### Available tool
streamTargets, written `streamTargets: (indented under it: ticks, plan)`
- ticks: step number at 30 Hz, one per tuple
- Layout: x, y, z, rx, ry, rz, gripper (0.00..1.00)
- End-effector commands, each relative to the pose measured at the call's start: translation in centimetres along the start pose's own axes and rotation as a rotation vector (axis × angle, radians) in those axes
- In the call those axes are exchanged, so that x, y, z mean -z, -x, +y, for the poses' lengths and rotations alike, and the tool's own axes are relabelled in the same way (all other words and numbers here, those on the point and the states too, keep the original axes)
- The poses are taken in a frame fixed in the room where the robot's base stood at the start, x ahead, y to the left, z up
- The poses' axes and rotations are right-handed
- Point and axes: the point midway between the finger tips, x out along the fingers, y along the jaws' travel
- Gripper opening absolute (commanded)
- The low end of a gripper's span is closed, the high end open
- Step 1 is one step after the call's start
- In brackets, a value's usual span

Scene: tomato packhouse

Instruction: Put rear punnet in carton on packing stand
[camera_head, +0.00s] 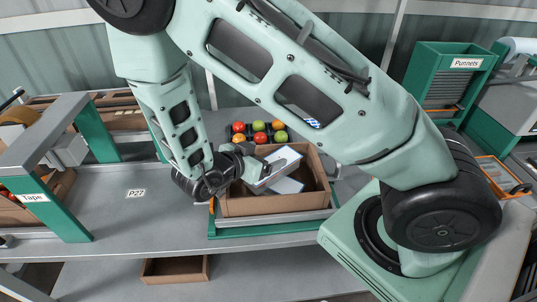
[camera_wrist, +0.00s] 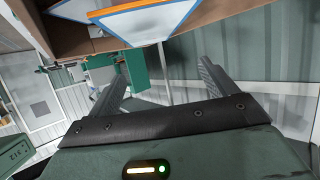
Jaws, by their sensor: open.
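In the head view a dark punnet (camera_head: 249,132) with several red, green and orange tomatoes stands behind the carton. The brown open carton (camera_head: 270,206) sits on the green packing stand (camera_head: 265,231). My gripper (camera_head: 281,170) is over the carton's left part, and my wrist hides part of the carton's left side. A white and blue piece shows inside the carton; I cannot tell what it is. In the wrist view my gripper (camera_wrist: 165,74) has its fingers apart with nothing between them. The punnet is not recognisable there.
A grey bench (camera_head: 140,210) marked P27 has free room left of the stand. A green Tape frame (camera_head: 62,207) stands at the left. A green Punnets rack (camera_head: 450,75) stands at the back right. A small open box (camera_head: 175,269) sits on the lower shelf.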

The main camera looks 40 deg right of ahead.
Motion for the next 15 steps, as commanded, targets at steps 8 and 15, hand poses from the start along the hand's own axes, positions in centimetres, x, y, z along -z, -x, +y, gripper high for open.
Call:
streamTargets:
  ticks: [8,15]
  plan:
    - [-0.1,6.0,-0.1,0.003,-0.006,-0.003,0.85]
    - [0.1,8.9,-0.1,0.001,-0.004,0.0,0.85]
